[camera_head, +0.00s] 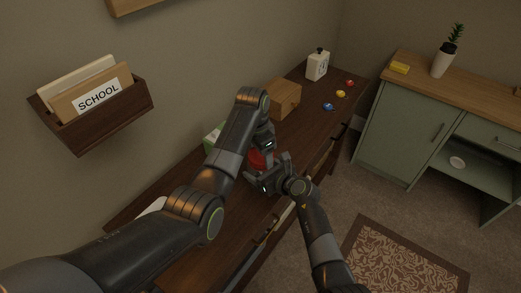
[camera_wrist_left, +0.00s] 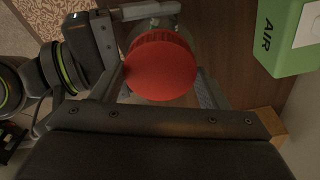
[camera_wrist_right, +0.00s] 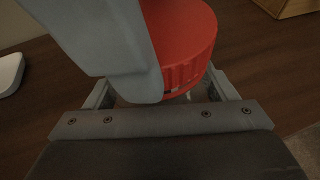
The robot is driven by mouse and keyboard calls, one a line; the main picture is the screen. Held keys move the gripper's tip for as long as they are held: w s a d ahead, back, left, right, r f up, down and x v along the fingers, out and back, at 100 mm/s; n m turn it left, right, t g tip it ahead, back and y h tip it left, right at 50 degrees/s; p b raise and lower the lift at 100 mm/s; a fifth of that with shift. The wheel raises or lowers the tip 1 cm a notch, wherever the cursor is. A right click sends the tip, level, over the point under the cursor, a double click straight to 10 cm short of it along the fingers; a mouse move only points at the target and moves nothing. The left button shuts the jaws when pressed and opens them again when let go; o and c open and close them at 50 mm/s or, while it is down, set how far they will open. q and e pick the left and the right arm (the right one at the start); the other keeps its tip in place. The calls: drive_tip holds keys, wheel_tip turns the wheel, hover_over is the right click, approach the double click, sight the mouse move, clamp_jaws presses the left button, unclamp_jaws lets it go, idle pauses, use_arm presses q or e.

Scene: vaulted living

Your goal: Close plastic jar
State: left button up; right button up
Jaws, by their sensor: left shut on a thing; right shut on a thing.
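The plastic jar's red lid (camera_head: 257,160) shows between my two grippers above the dark wooden desk in the head view. In the left wrist view the round red lid (camera_wrist_left: 160,65) lies between the fingers of my left gripper (camera_head: 262,146), which is shut on it. My right gripper (camera_head: 270,180) is shut lower down, on the clear jar, mostly hidden by lid and fingers. A sliver of jar (camera_wrist_right: 190,93) shows below the lid in the right wrist view. The lid sits over the jar's mouth; I cannot tell how tightly.
On the dark desk (camera_head: 310,122) stand a green box (camera_head: 213,136), a wooden box (camera_head: 284,98), and a white item with a black top (camera_head: 318,65). Small blue (camera_head: 328,106), yellow (camera_head: 340,94) and red (camera_head: 350,83) items lie at its far end. A green cabinet (camera_head: 395,125) stands right.

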use_arm(q)
drive_tip(key=shift+f, duration=0.1)
drive_tip(key=shift+f, duration=0.1)
use_arm(e)
drive_tip(key=c, duration=0.5)
use_arm(q)
drive_tip(key=m, duration=0.6)
drive_tip(key=shift+w+m+g, duration=0.1)
drive_tip(key=shift+m+g, duration=0.2)
drive_tip(key=shift+g, duration=0.1)
drive_tip(key=m, duration=0.6)
drive_tip(key=shift+m+g, duration=0.3)
drive_tip(key=shift+g, duration=0.1)
drive_tip(key=m, duration=0.6)
drive_tip(key=shift+w+y, duration=0.1)
drive_tip(key=shift+y, duration=0.2)
drive_tip(key=m, duration=0.3)
drive_tip(key=shift+d+m+g, duration=0.1)
drive_tip(key=shift+m+g, duration=0.2)
drive_tip(key=shift+m, duration=0.1)
drive_tip(key=m+y, duration=0.1)
drive_tip(key=m, duration=0.3)
drive_tip(key=o, duration=0.9)
